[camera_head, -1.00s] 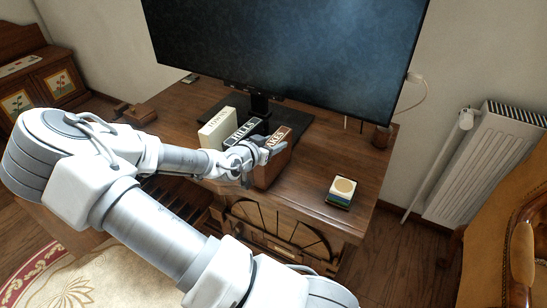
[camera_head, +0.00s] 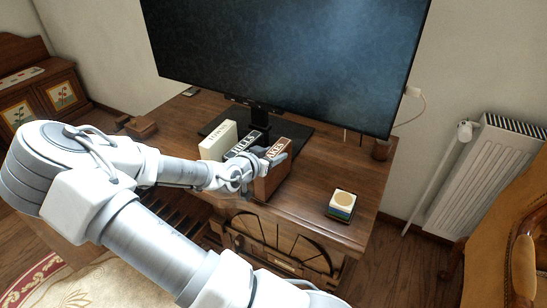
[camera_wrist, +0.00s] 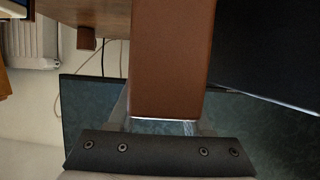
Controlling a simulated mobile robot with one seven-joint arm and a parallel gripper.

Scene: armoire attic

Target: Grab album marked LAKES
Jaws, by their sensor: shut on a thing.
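The brown album (camera_head: 272,176) has a label on its top edge on which "AKES" can be read; the start is hidden by my gripper. It stands upright near the front of the wooden cabinet top. My gripper (camera_head: 262,160) is shut on this album. In the wrist view the album (camera_wrist: 172,60) fills the middle, with its lower end at the gripper (camera_wrist: 165,128). Whether its base touches the cabinet top cannot be told. A dark album marked HILLS (camera_head: 244,145) and a cream album (camera_head: 218,140) with partly readable lettering stand to its left.
A large screen (camera_head: 290,60) stands behind the albums on a dark base. A small stack with a round-marked top (camera_head: 342,203) lies to the right on the cabinet top (camera_head: 310,190). A radiator (camera_head: 487,175) is at the right wall. The top between album and stack is clear.

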